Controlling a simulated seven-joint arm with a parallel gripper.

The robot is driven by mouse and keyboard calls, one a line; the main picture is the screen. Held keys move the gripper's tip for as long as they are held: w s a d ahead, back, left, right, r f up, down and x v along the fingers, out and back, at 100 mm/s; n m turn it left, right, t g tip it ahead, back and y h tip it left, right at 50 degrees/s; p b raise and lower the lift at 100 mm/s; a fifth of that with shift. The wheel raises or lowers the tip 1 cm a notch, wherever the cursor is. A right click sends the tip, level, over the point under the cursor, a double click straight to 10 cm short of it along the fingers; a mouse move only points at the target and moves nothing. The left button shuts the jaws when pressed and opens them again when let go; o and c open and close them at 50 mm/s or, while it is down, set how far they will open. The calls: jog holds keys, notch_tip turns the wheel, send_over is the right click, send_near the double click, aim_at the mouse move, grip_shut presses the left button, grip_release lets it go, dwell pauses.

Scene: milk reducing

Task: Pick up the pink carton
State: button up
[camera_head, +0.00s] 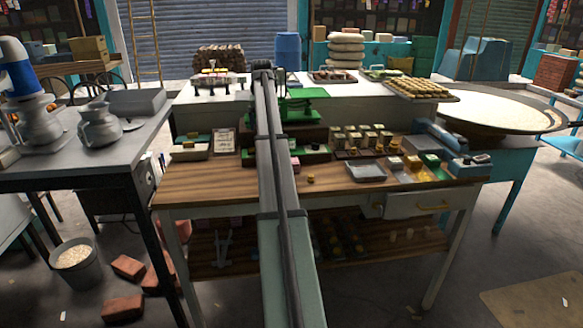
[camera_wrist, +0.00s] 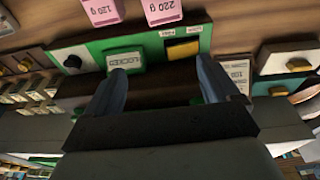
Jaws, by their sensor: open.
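Two pink cartons show at the top edge of the wrist view, both cut off by the frame. The left one (camera_wrist: 102,12) is marked 120 g and the right one (camera_wrist: 162,10) is marked 220 g; the lettering is upside down. I cannot tell which of them is the task's carton. My gripper (camera_wrist: 162,88) is open, with its two dark fingers apart and no carton between them. The cartons lie beyond the fingertips, apart from them. In the head view my arm runs up across the table, and I cannot make out the fingers or clearly identify these cartons.
A green panel with a pale green "LOCKED" block (camera_wrist: 125,60) and a yellow block (camera_wrist: 183,49) lies by my fingertips. In the head view, a wooden table (camera_head: 215,185) carries trays and small goods. A blue-grey tray (camera_head: 366,171) stands right of my arm.

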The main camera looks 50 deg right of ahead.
jog(key=s+d+f+g+y, duration=0.1)
jog(key=s+d+f+y, duration=0.2)
jog(key=s, duration=0.7)
jog(key=shift+h, duration=0.6)
jog(key=f, duration=0.7)
jog(key=shift+w+d+f, duration=0.2)
jog(key=shift+w+d, duration=0.05)
jog(key=shift+d, duration=0.15)
jog(key=shift+w+d+f, duration=0.1)
jog(key=shift+f, duration=1.35)
jog(key=shift+w+d+f, duration=0.1)
jog(key=shift+f, duration=1.35)
jog(key=shift+c, duration=0.4)
jog(key=c, duration=1)
jog(key=shift+c, duration=0.2)
jog(key=shift+r, duration=0.15)
